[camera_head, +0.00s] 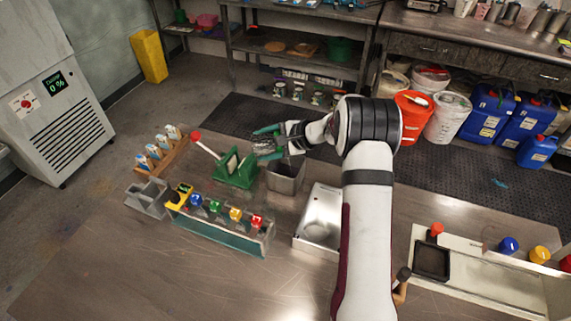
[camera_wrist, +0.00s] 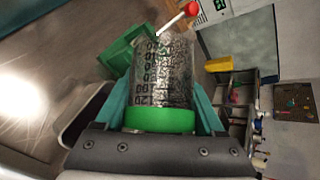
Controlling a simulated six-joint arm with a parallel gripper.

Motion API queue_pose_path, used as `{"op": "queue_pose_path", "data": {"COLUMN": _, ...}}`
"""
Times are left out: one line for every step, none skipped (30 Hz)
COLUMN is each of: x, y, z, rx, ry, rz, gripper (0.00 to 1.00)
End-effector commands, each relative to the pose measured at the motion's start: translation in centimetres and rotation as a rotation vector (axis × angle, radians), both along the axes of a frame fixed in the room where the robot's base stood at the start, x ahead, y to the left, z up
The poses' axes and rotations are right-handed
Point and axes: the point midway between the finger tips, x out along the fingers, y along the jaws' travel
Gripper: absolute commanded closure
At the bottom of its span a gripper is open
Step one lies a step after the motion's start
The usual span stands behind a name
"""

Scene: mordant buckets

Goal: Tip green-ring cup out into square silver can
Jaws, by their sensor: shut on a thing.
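My gripper (camera_head: 266,141) is shut on the green-ring cup (camera_wrist: 162,80), a clear cup with dark markings and a green band (camera_wrist: 160,120). The teal fingers press on both sides of it in the wrist view. In the head view the cup is small and partly covered by the fingers, so its exact tilt and contents cannot be told. The square silver can (camera_head: 285,180) stands on the bench just below and right of the fingertips, its dark opening facing up. A dark-mouthed edge of the can (camera_wrist: 75,125) shows at lower left in the wrist view.
A green holder (camera_head: 236,172) with a red-tipped stick (camera_head: 205,145) stands left of the can. A rack of coloured-topped items (camera_head: 222,232) is in front, and a silver device (camera_head: 319,222) stands to the right. Bare bench lies at the front.

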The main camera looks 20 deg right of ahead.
Motion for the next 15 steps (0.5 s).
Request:
{"op": "queue_pose_path", "data": {"x": 0.01, "y": -0.02, "z": 0.03, "rx": 0.006, "ry": -0.002, "rz": 0.0, "gripper": 0.94}}
{"op": "queue_pose_path", "data": {"x": 0.01, "y": -0.02, "z": 0.04, "rx": 0.009, "ry": -0.002, "rz": -0.001, "gripper": 0.94}}
{"op": "queue_pose_path", "data": {"x": 0.01, "y": -0.03, "z": 0.06, "rx": 0.013, "ry": -0.003, "rz": -0.001, "gripper": 0.94}}
{"op": "queue_pose_path", "data": {"x": 0.01, "y": -0.04, "z": 0.06, "rx": 0.015, "ry": -0.004, "rz": -0.001, "gripper": 0.94}}
{"op": "queue_pose_path", "data": {"x": 0.01, "y": -0.04, "z": 0.06, "rx": 0.019, "ry": -0.004, "rz": -0.001, "gripper": 0.94}}
{"op": "queue_pose_path", "data": {"x": 0.02, "y": -0.06, "z": 0.09, "rx": 0.023, "ry": -0.006, "rz": -0.001, "gripper": 0.94}}
{"op": "queue_pose_path", "data": {"x": 0.02, "y": -0.06, "z": 0.1, "rx": 0.025, "ry": -0.007, "rz": -0.001, "gripper": 0.94}}
{"op": "queue_pose_path", "data": {"x": 0.02, "y": -0.07, "z": 0.13, "rx": 0.029, "ry": -0.008, "rz": -0.001, "gripper": 0.94}}
{"op": "queue_pose_path", "data": {"x": 0.03, "y": -0.08, "z": 0.15, "rx": 0.033, "ry": -0.009, "rz": -0.001, "gripper": 0.94}}
{"op": "queue_pose_path", "data": {"x": 0.02, "y": -0.08, "z": 0.18, "rx": 0.037, "ry": -0.011, "rz": -0.001, "gripper": 0.94}}
{"op": "queue_pose_path", "data": {"x": 0.04, "y": -0.1, "z": 0.19, "rx": 0.039, "ry": -0.012, "rz": -0.001, "gripper": 0.94}}
{"op": "queue_pose_path", "data": {"x": 0.03, "y": -0.11, "z": 0.21, "rx": 0.043, "ry": -0.013, "rz": -0.001, "gripper": 0.94}}
{"op": "queue_pose_path", "data": {"x": 0.03, "y": -0.12, "z": 0.19, "rx": 0.046, "ry": -0.013, "rz": -0.001, "gripper": 0.94}}
{"op": "queue_pose_path", "data": {"x": 0.06, "y": -0.1, "z": 0.17, "rx": 0.05, "ry": -0.015, "rz": -0.001, "gripper": 0.94}}
{"op": "queue_pose_path", "data": {"x": 0.07, "y": -0.07, "z": 0.15, "rx": 0.054, "ry": -0.016, "rz": -0.001, "gripper": 0.94}}
